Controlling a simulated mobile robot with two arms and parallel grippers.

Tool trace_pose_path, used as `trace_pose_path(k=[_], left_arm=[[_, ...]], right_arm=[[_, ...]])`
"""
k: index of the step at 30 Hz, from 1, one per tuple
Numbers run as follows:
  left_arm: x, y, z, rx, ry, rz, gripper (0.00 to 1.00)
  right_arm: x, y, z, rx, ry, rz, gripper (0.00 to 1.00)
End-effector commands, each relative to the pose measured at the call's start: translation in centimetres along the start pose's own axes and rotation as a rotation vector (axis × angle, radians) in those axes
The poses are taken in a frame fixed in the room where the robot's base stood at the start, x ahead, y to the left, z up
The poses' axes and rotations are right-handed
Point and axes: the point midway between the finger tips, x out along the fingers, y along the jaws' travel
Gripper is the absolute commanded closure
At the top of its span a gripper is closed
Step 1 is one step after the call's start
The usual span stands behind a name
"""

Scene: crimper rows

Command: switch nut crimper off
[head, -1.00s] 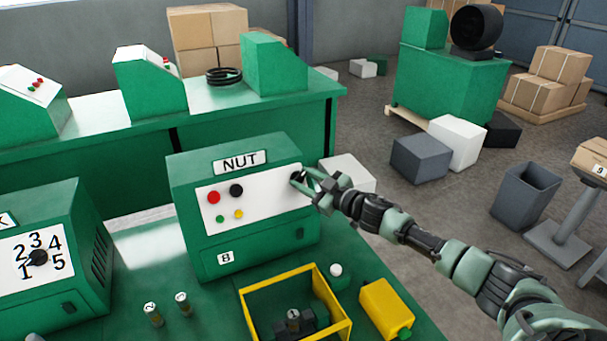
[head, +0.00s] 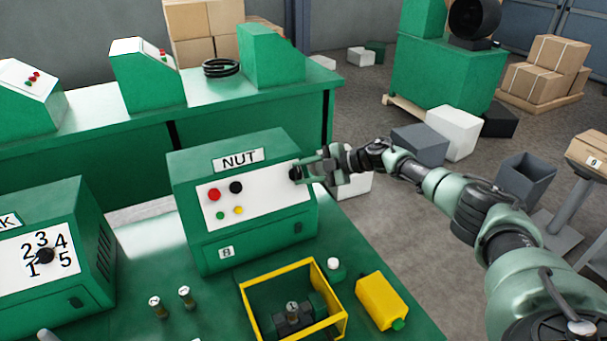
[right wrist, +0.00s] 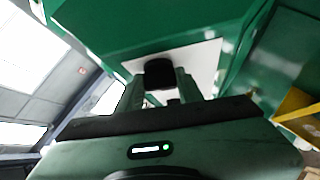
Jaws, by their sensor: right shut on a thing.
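The nut crimper (head: 190,242) is a green box with a NUT label (head: 237,160) and a white front panel (head: 262,204). The panel bears a red button (head: 214,194), a black button (head: 236,187), a small green one and a small yellow one. A black knob (head: 295,173) sits at the panel's right edge, partly hidden by my right gripper (head: 303,172). In the right wrist view the knob (right wrist: 158,72) lies between the two fingers, and the gripper is shut on it. The knob's pointer setting cannot be made out. My left gripper is not in view.
A second green machine (head: 85,235) with a numbered dial (head: 45,256) stands at the left. A yellow-framed bin (head: 340,322), a yellow bottle (head: 380,299) and two small cylinders (head: 185,297) are in front. A back bench (head: 90,130) carries more green boxes.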

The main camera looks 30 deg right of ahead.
Motion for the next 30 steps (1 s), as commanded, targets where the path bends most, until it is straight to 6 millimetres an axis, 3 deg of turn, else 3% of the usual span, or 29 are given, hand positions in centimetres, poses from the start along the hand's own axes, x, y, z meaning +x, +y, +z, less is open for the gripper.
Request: trace_pose_path(k=[9, 26, 27, 29, 30], left_arm=[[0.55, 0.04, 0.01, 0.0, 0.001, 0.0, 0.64], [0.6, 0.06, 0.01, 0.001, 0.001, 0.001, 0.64], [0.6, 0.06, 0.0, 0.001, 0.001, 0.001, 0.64], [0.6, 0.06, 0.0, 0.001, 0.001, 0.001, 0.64], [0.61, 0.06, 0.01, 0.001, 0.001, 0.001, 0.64]], right_arm=[[0.09, 0.27, -0.06, -0.095, 0.001, -0.083, 1.0], [0.1, 0.2, -0.11, -0.115, 0.002, -0.103, 1.0], [0.1, 0.19, -0.11, -0.115, 0.002, -0.103, 0.55], [0.1, 0.19, -0.11, -0.115, 0.002, -0.103, 0.42], [0.1, 0.19, -0.1, -0.115, 0.002, -0.103, 0.42]])
